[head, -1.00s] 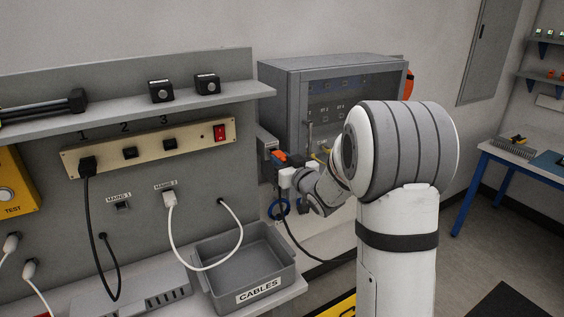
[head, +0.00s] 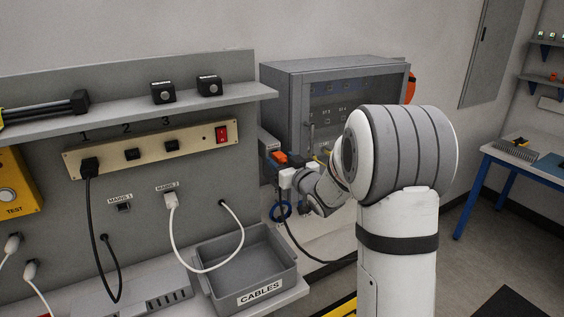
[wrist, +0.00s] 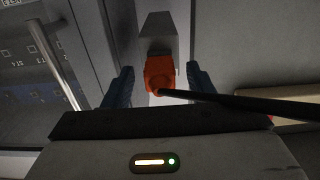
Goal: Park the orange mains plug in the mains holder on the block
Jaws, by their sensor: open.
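The orange mains plug (wrist: 160,74) sits at the grey holder block (wrist: 157,36) in the wrist view, with its black cable running off to the right. The plug also shows in the head view (head: 280,157), against the block (head: 268,143) on the panel's right end. My gripper (wrist: 160,84) is open, with one blue finger on each side of the plug and a visible gap to each. In the head view my gripper (head: 287,176) is at the plug, partly hidden by my wrist. How deep the plug sits in the holder is hidden.
A grey cabinet (head: 300,88) with a glass door stands close behind; its door handle (wrist: 50,52) is left of my gripper in the wrist view. A grey CABLES tray (head: 227,289) is below left. A gold socket strip (head: 190,143) is on the panel.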

